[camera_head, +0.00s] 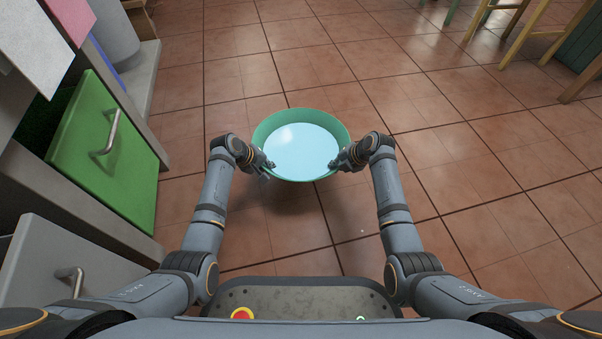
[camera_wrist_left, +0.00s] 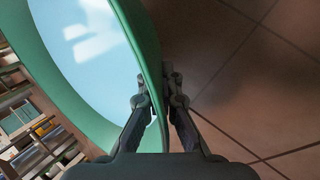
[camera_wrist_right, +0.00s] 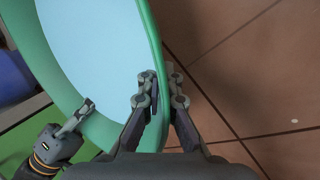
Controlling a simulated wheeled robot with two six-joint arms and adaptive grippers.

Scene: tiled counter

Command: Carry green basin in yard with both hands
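The green basin (camera_head: 262,130) is round, with a pale blue surface inside that carries a bright reflection. It is held above the tiled floor in front of me, with a shadow below it. My left gripper (camera_head: 270,166) is at the basin's near left rim. In the left wrist view its fingers (camera_wrist_left: 158,98) stand on both sides of the green rim (camera_wrist_left: 150,60). My right gripper (camera_head: 335,165) is at the near right rim. In the right wrist view its fingers (camera_wrist_right: 160,95) are closed around the rim (camera_wrist_right: 148,40). The basin looks roughly level.
A cabinet with an open green drawer (camera_head: 105,150) and a grey drawer (camera_head: 65,270) stands on the left. Wooden stools (camera_head: 535,35) stand at the top right. The tiled floor (camera_head: 470,150) ahead and to the right is clear.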

